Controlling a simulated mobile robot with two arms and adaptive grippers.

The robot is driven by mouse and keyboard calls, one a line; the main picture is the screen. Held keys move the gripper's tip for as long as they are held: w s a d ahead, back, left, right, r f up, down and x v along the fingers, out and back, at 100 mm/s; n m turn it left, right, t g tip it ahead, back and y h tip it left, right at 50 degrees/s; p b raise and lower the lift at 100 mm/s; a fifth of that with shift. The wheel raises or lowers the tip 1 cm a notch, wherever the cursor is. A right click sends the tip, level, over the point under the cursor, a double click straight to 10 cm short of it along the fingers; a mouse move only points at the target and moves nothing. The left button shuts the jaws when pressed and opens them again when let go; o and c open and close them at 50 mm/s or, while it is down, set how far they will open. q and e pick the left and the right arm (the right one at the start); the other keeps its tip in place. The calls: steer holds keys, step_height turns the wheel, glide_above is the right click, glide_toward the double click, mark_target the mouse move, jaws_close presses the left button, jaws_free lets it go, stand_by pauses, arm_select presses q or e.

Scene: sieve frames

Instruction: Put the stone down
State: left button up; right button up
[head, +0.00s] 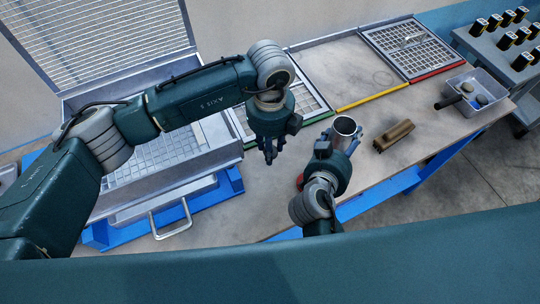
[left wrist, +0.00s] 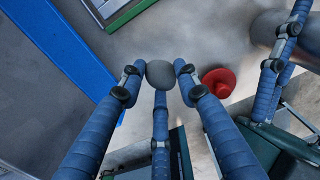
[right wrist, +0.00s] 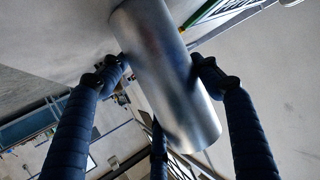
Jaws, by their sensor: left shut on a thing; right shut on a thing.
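A rounded grey stone (left wrist: 160,74) sits between the fingertips of my left gripper (left wrist: 161,78), which is shut on it. In the head view my left gripper (head: 269,152) points down over the near part of the worktable (head: 240,205), and its fingers hide the stone. How far the stone is above the surface I cannot tell. My right gripper (head: 345,138) is shut around a shiny metal cylinder (head: 343,131), open at the top like a cup. The cylinder also fills the middle of the right wrist view (right wrist: 165,70).
A red knob-like thing (left wrist: 219,81) is right of the stone. A metal sieve box (head: 185,187) stands left.

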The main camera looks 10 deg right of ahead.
mark_target(269, 167)
arm_select(q)
steer(key=shift+r, duration=1.7)
steer(key=shift+a+r+m, duration=0.1)
steer(key=shift+r+m, duration=0.05)
steer(key=shift+m, duration=0.15)
steer(key=shift+f, duration=5.05)
steer(key=shift+s+f, duration=0.1)
steer(key=o, duration=1.3)
